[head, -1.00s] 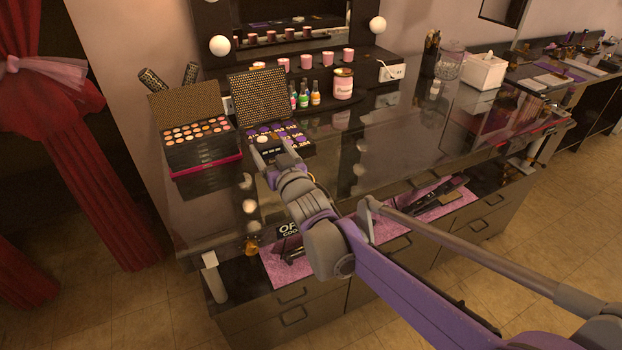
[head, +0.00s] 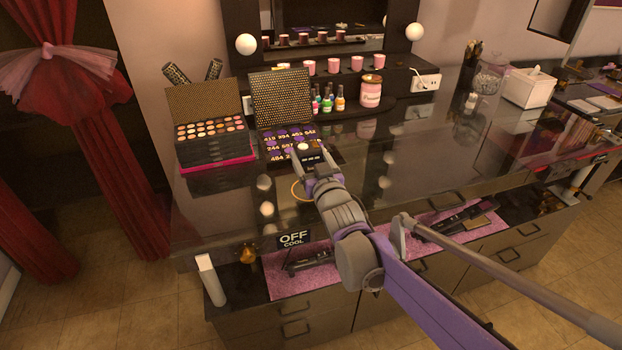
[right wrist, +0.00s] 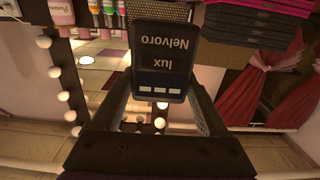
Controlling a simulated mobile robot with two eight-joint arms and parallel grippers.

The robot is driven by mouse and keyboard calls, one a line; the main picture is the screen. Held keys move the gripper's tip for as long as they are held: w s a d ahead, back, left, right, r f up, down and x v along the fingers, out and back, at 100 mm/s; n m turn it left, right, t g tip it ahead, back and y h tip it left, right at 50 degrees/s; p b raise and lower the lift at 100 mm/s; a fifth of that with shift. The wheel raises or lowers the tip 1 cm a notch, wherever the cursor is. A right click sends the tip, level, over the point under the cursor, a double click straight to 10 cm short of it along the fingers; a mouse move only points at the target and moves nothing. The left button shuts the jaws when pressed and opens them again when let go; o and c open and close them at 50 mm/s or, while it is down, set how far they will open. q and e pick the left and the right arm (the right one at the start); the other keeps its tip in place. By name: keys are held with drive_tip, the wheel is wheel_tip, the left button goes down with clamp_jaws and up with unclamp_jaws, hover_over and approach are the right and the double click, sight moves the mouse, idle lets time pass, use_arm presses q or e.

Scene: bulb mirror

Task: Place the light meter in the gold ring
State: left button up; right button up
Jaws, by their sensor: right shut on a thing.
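My right gripper (head: 309,168) is shut on the light meter (head: 313,158), a dark box with a white dome, held in front of the open number case. In the right wrist view the light meter (right wrist: 160,62) shows upside down between the fingers of the right gripper (right wrist: 160,92), with the words "lux" and "Nelvoro" and a row of pale buttons. The gold ring (head: 293,190) shows on the glossy counter, just left of and below the gripper in the picture. Its right part is hidden by the gripper. The left gripper is not in view.
The number case (head: 280,98) stands open behind the gripper, with the makeup palette (head: 210,155) to its left. Nail polish bottles and a pink jar (head: 370,92) stand behind to the right. The counter (head: 430,150) is clear to the right. An "OFF COOL" sign (head: 293,239) is at the front.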

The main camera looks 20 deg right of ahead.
drive_tip(key=shift+f+b, duration=0.35)
drive_tip(key=shift+f, duration=2.3)
drive_tip(key=shift+f, duration=0.2)
drive_tip(key=o, duration=1.6)
drive_tip(key=shift+c, duration=0.2)
drive_tip(key=shift+r, duration=0.25)
drive_tip(key=s, duration=1.2)
drive_tip(key=s+f+g, duration=0.6)
drive_tip(key=s+f, duration=0.2)
drive_tip(key=s, duration=0.4)
drive_tip(key=s+f+g, duration=0.7)
drive_tip(key=s+f, duration=0.2)
drive_tip(key=s, duration=0.4)
drive_tip(key=shift+s+d+f+h, duration=0.15)
drive_tip(key=shift+s+d+h, duration=0.1)
drive_tip(key=shift+h, duration=0.05)
